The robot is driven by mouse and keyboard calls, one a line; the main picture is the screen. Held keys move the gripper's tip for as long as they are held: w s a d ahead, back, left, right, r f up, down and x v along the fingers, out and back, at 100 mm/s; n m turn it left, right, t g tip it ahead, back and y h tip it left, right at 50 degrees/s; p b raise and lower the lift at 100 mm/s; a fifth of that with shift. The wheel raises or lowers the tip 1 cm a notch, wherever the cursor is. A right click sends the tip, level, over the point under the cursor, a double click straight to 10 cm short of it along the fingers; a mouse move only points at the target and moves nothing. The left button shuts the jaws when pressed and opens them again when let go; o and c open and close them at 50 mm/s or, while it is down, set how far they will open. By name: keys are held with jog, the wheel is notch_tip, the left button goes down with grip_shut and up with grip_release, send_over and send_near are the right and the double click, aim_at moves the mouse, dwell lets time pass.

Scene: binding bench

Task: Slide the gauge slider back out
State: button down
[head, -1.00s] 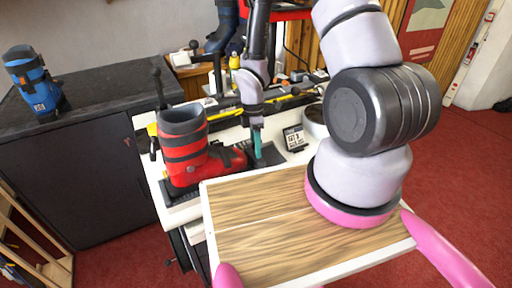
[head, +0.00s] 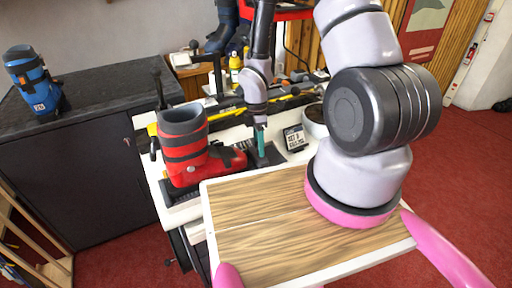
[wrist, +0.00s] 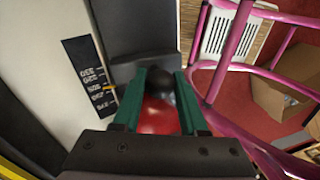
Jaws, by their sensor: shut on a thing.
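My gripper (wrist: 162,78) has green fingers. In the wrist view they are closed around a round black knob (wrist: 160,84), which I take to be the gauge slider's knob. In the head view my gripper (head: 261,144) points down just right of the red ski boot's toe. The slider itself is hidden there behind the fingers. A black numbered scale (wrist: 88,76) lies left of the fingers in the wrist view, with a small yellow mark at its right edge. The red boot (head: 184,150) stands upright on the bench; a red patch shows between the fingers.
A small display sign (head: 295,137) and a white bowl (head: 314,122) stand right of my gripper. A wooden board (head: 262,225) is in front. Tools and a yellow bottle (head: 235,66) crowd the back. A blue boot (head: 34,78) stands on the dark cabinet.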

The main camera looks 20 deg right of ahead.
jog(key=d, duration=0.2)
jog(key=w+d, duration=0.1)
jog(key=d, duration=0.3)
jog(key=shift+w+d, duration=0.3)
jog(key=shift+w, duration=0.05)
jog(key=shift+c, duration=2.3)
grip_release()
jog(key=shift+d, duration=0.1)
notch_tip(320, 180, up, 11)
jog(key=w, duration=0.2)
jog(key=shift+f, duration=0.2)
